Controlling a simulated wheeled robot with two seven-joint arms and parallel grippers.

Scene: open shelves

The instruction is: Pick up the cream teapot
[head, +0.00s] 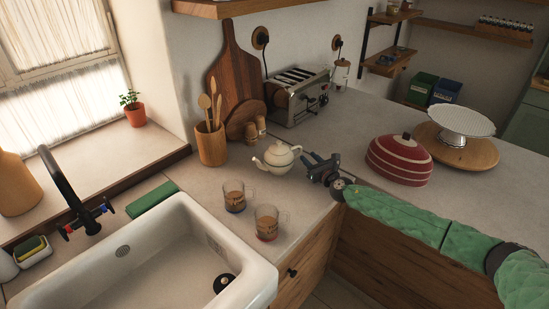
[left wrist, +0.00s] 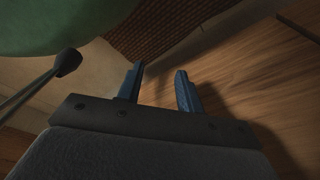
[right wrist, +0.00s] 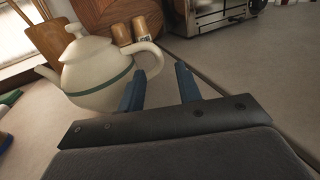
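The cream teapot (head: 277,158) with a green band stands upright on the counter in the head view, behind the two glass mugs. Its spout points left and its handle points right. In the right wrist view the teapot (right wrist: 98,72) fills the upper left, with its handle near the left finger. My right gripper (head: 308,159) is open just right of the teapot; its fingers (right wrist: 158,88) have a clear gap between them and hold nothing. Whether a finger touches the handle I cannot tell. My left gripper (left wrist: 158,85) is open and empty near a wooden surface, outside the head view.
Two glass mugs (head: 234,196) stand in front of the teapot, beside the white sink (head: 160,255). A utensil holder (head: 211,145), small wooden shakers (head: 261,124) and a toaster (head: 298,97) stand behind.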

